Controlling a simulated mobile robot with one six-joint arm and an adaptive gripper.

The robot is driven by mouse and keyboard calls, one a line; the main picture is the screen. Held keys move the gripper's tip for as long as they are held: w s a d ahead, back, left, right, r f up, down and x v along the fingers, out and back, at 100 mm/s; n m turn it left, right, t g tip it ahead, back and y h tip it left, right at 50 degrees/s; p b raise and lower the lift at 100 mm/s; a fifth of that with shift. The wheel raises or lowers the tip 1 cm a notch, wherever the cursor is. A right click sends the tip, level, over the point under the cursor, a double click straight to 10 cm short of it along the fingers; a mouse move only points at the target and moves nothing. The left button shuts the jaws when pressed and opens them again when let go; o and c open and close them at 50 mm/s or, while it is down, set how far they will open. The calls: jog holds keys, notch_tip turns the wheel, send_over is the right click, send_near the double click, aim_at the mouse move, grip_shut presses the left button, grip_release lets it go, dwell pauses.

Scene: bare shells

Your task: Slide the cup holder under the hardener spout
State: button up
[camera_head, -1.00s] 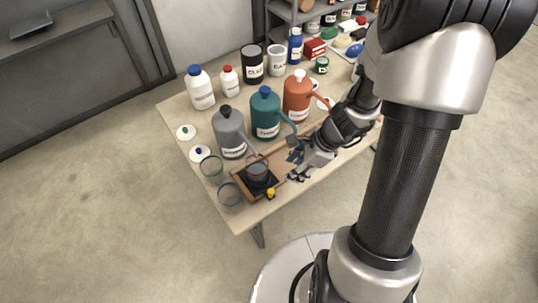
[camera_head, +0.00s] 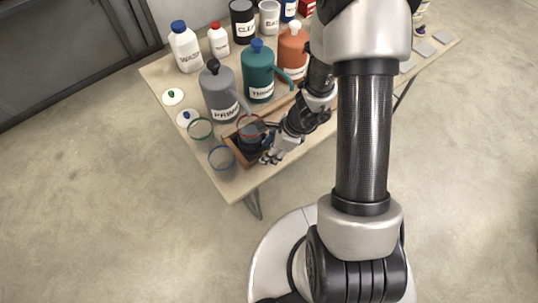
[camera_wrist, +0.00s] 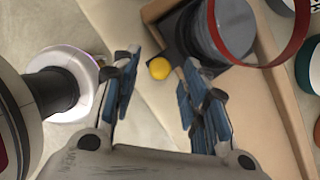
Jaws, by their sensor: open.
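The cup holder is a dark base with a yellow knob (camera_wrist: 159,68) on its near side. It sits in a wooden track (camera_wrist: 282,95). A grey cup with a red rim (camera_head: 250,135) stands on it, under the grey PRIMER jug's (camera_head: 221,92) spout. The orange jug (camera_head: 293,55) stands farther right; its label is partly hidden, so I cannot confirm it is the hardener. My gripper (camera_head: 270,157) is beside the holder. In the wrist view my gripper (camera_wrist: 162,75) is open, with the yellow knob between its fingertips; I cannot tell whether they touch it.
The teal THINNER jug (camera_head: 258,70) stands between the grey and orange jugs. Clear cups with a green rim (camera_head: 200,130) and a blue rim (camera_head: 221,157) stand left of the track. White bottles (camera_head: 186,48) and cans are behind. The table's front edge is close to my gripper.

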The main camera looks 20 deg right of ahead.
jog(key=shift+w+a+f, duration=0.1)
jog(key=shift+a+f, duration=0.15)
jog(key=shift+f, duration=0.35)
jog(key=shift+c, duration=0.5)
grip_shut()
